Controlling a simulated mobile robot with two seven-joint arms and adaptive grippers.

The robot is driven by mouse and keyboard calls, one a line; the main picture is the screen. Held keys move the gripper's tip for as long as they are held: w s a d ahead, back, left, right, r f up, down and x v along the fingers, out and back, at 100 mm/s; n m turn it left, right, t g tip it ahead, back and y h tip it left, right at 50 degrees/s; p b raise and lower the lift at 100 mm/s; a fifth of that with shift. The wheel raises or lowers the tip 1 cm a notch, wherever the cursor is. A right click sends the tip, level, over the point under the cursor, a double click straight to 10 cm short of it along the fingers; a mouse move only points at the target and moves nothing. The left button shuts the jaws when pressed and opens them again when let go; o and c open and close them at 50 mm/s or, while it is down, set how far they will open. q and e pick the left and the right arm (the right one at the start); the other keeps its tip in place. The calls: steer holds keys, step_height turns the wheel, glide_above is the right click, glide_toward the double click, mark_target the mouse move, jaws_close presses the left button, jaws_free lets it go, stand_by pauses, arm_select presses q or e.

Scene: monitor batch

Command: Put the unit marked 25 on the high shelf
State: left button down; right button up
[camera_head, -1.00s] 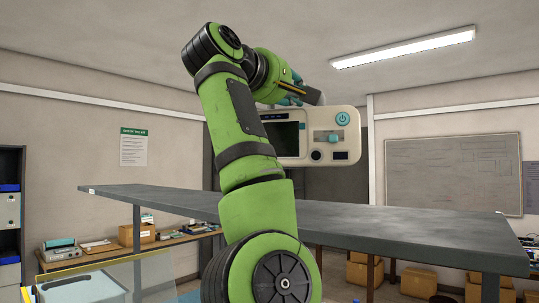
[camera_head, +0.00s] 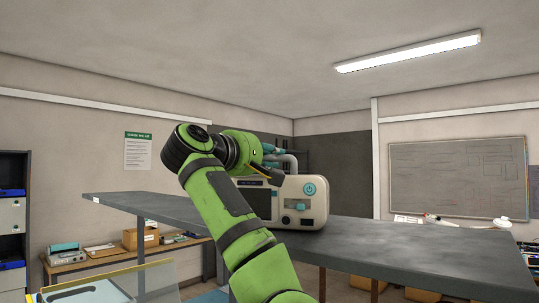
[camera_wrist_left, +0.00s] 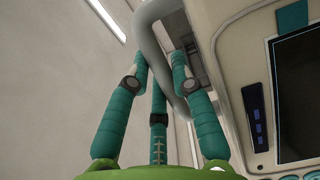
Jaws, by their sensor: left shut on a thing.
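A cream monitor unit (camera_head: 312,210) with a dark screen, a round teal power button and a grey top handle (camera_head: 292,160) is at the top of the high grey shelf (camera_head: 400,253). Its lower edge overlaps the shelf surface; I cannot tell whether it touches. No number is readable on it. My left gripper (camera_head: 278,158) is shut on the handle, and the green arm hides the unit's left part. In the left wrist view, the teal fingers (camera_wrist_left: 156,68) close around the handle (camera_wrist_left: 150,30), with the screen (camera_wrist_left: 298,85) at right. My right gripper is out of view.
The long shelf is bare to the right and left of the unit. A low bench (camera_head: 75,257) with boxes and devices stands behind at left. White items (camera_head: 470,222) lie near the shelf's far right edge. Cardboard boxes (camera_head: 365,280) sit below.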

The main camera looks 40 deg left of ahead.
arm_select(q)
steer(key=shift+s, duration=0.15)
steer(key=shift+s+f, duration=0.1)
steer(key=c, duration=1.1)
jaws_free()
steer(key=shift+f, duration=0.15)
